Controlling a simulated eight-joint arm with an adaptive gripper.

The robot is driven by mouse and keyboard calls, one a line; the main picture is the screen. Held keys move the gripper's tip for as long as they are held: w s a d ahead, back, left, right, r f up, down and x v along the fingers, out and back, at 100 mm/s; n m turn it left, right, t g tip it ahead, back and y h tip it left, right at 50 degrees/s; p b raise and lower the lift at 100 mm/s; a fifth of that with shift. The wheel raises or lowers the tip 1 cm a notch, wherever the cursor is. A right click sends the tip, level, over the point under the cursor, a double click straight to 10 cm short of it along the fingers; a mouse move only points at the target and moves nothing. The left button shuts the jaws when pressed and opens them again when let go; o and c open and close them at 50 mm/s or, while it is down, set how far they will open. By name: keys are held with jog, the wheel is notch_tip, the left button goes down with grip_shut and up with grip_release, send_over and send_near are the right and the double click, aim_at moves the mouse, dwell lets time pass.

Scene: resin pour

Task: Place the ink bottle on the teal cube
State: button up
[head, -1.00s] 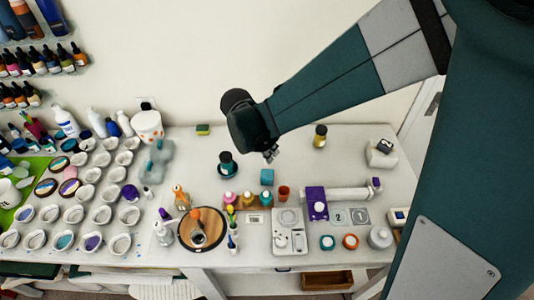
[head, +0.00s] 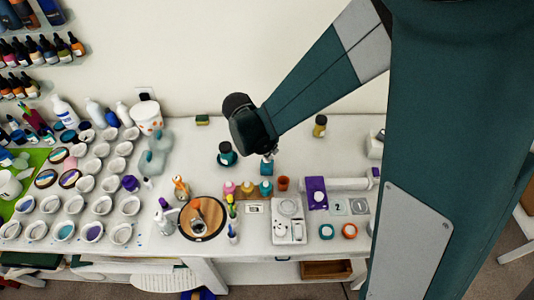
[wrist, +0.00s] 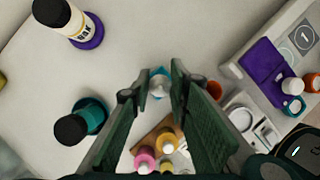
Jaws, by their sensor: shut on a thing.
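My gripper (wrist: 156,92) points down and is shut on a small pale, grey-topped thing (wrist: 158,85), apparently the ink bottle, mostly hidden by the fingers. The teal cube (wrist: 157,71) shows as a sliver behind it in the wrist view. In the head view, my gripper (head: 268,156) is directly over the teal cube (head: 267,168), overlapping its top. I cannot tell whether the bottle touches the cube.
A teal jar with a black cap (wrist: 82,118) stands left; a purple-based bottle (wrist: 85,30) stands behind it. An orange cup (head: 283,183) is close on the right. Small coloured bottles (head: 247,188) stand in front.

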jog(key=shift+f, duration=1)
jog(key=shift+f, duration=0.2)
jog(key=o, duration=0.8)
jog(key=shift+r, duration=0.25)
jog(key=shift+v, duration=5.95)
jog(key=shift+r, duration=0.1)
